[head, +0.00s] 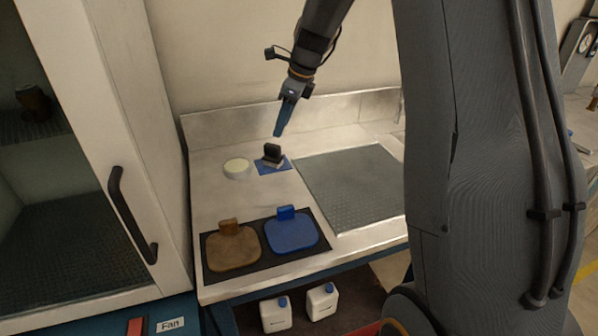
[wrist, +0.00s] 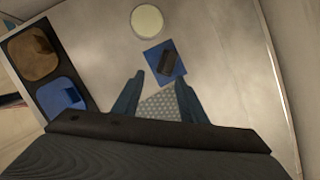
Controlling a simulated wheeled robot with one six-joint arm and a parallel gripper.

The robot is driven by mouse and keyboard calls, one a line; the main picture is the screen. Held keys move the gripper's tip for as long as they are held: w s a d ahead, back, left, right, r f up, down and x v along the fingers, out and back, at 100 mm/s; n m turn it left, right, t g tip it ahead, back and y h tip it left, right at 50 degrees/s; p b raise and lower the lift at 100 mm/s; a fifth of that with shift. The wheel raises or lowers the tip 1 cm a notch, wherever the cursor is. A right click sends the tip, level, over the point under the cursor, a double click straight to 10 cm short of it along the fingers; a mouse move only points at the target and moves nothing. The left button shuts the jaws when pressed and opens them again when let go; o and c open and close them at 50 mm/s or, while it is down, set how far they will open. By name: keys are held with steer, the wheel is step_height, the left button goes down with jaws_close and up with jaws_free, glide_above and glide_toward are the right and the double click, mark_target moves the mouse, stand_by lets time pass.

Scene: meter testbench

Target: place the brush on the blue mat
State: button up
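The brush (head: 272,153), a black block-like handle over a paler base, sits on the small blue mat (head: 286,165) at the back of the bench. In the wrist view the brush (wrist: 167,63) shows as a dark shape on the blue mat (wrist: 152,54), just beyond my fingertips. My gripper (head: 279,132) hangs above the bench near the brush, pointing down and apart from it. In the wrist view my gripper (wrist: 158,82) has its two fingers spread with nothing between them.
A pale round disc (head: 237,168) lies left of the mat. A dark tray (head: 264,268) at the front holds a brown piece (head: 233,250) and a blue piece (head: 291,234). A perforated metal panel (head: 352,188) lies right. A cabinet (head: 100,120) stands left; a wall rises behind.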

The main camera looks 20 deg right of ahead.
steer(key=s+a+f+n+h, duration=0.1)
steer(key=s+f+n, duration=0.1)
steer(key=s+n, duration=0.6)
steer(key=s+f+n+g+h, duration=0.1)
steer(key=s+f+n, duration=0.1)
steer(key=s+n, duration=0.6)
steer(key=s+a+f+n, duration=0.1)
steer(key=s+f+n, duration=0.2)
steer(key=s+n, duration=0.4)
steer(key=shift+s+a+n+h, duration=0.15)
steer(key=shift+s+n+h, duration=0.05)
steer(key=shift+s, duration=1.4)
steer(key=shift+s+a+n+h, duration=0.15)
steer(key=shift+s+n+h, duration=0.05)
steer(key=shift+s, duration=1.35)
steer(key=shift+s+f+n+g, duration=0.2)
steer(key=shift+s+n+g, duration=0.1)
steer(key=shift+s+n, duration=0.2)
